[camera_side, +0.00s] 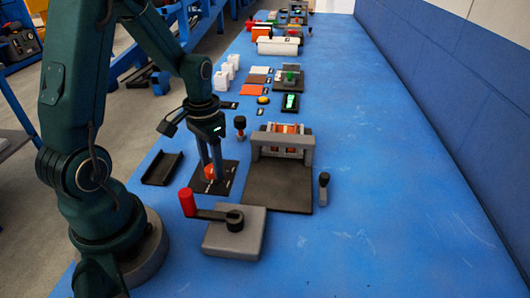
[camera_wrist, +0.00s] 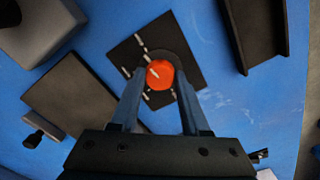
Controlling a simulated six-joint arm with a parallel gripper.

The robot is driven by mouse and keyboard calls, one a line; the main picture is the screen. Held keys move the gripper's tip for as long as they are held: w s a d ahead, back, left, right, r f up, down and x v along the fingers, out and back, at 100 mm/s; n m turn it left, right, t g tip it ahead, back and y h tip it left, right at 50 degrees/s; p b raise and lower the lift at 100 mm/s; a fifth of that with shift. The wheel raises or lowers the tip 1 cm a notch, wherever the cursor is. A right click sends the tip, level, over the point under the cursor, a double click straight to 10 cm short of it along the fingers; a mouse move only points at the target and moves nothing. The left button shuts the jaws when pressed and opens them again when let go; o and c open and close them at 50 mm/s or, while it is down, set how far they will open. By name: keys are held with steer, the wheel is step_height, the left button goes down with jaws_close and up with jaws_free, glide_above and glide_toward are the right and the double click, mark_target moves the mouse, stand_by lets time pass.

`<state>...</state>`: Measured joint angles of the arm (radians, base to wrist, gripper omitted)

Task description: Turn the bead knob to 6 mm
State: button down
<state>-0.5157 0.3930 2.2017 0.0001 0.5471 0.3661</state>
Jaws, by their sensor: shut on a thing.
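The bead knob (camera_wrist: 160,74) is orange-red with a white pointer line. It sits on a black plate with white tick marks (camera_wrist: 190,82). In the side view the knob (camera_side: 210,171) and its plate (camera_side: 225,184) lie below my gripper (camera_side: 213,175). In the wrist view my gripper (camera_wrist: 158,85) points down with a finger on each side of the knob and is shut on it. The pointer tilts toward the upper left in the wrist view. I cannot read any numbers beside the ticks.
A grey block with a red-handled crank (camera_side: 235,232) stands in front of the plate. A dark base with a grey roller frame (camera_side: 278,185) stands to its right, and a black channel tray (camera_side: 162,168) to its left. The table's right side is clear.

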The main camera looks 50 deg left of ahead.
mark_target(212, 168)
steer(key=shift+m, duration=0.9)
steer(key=shift+c, duration=2)
jaws_free()
steer(key=shift+r, duration=0.1)
steer(key=shift+r, duration=2.5)
